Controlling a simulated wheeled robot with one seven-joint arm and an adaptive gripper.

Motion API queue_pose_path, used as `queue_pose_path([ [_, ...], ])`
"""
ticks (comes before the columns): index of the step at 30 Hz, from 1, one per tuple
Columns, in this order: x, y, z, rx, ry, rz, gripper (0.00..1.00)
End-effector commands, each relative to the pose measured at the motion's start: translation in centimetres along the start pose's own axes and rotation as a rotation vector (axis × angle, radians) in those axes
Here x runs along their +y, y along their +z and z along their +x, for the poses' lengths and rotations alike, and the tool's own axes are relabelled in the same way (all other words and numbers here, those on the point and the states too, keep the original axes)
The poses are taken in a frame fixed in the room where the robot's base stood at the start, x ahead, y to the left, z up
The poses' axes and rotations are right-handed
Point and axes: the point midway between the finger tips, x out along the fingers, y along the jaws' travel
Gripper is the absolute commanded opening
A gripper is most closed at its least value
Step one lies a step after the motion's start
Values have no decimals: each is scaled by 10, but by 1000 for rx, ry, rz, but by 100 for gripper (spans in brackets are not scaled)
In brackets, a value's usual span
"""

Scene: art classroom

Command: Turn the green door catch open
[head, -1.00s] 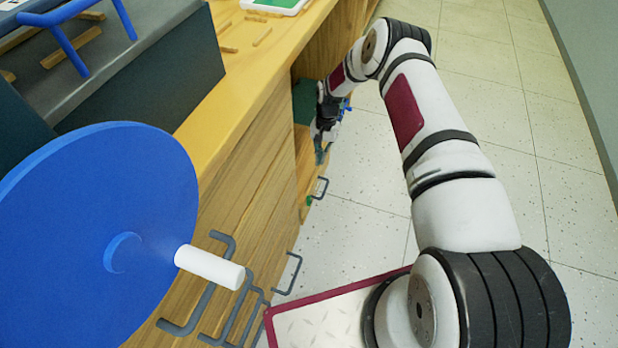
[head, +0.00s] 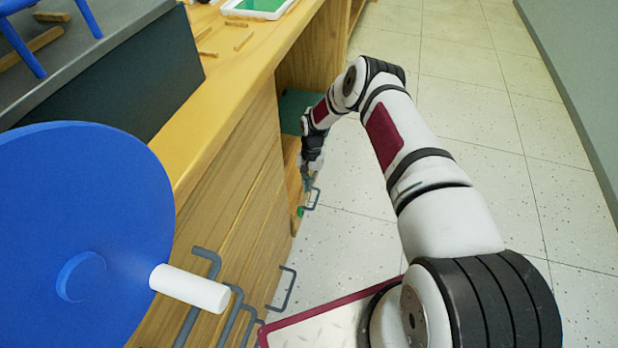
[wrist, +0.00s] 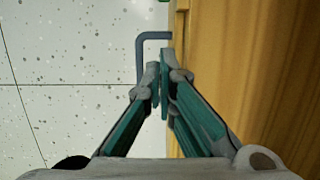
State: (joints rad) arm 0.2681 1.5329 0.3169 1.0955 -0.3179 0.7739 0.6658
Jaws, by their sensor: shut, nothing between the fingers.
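The green door catch (head: 300,211) is a small green piece low on the wooden cabinet front, beside a grey bar handle (head: 313,199). My gripper (head: 308,183) is just above the handle and catch in the head view, close to the cabinet front. In the wrist view my gripper (wrist: 161,78) has its two teal-lined fingers together, with nothing seen between them. The grey handle (wrist: 141,58) shows just beyond the fingertips, against the wooden panel (wrist: 245,60).
An open cabinet bay with a green panel (head: 294,108) lies behind my wrist. More grey handles (head: 285,290) stick out along the front. A blue disc (head: 75,220) with a white peg (head: 190,288) fills the left foreground. The tiled floor (head: 500,160) at right is clear.

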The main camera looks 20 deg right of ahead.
Motion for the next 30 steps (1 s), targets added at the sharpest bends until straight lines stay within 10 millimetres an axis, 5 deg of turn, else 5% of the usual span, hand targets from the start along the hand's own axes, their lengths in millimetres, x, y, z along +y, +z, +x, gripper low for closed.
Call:
queue_pose_path([
  [3,0,2,25,-2,0,-1,0],
  [13,0,34,27,-1,0,0,0],
  [30,0,40,28,5,1,0,0],
])
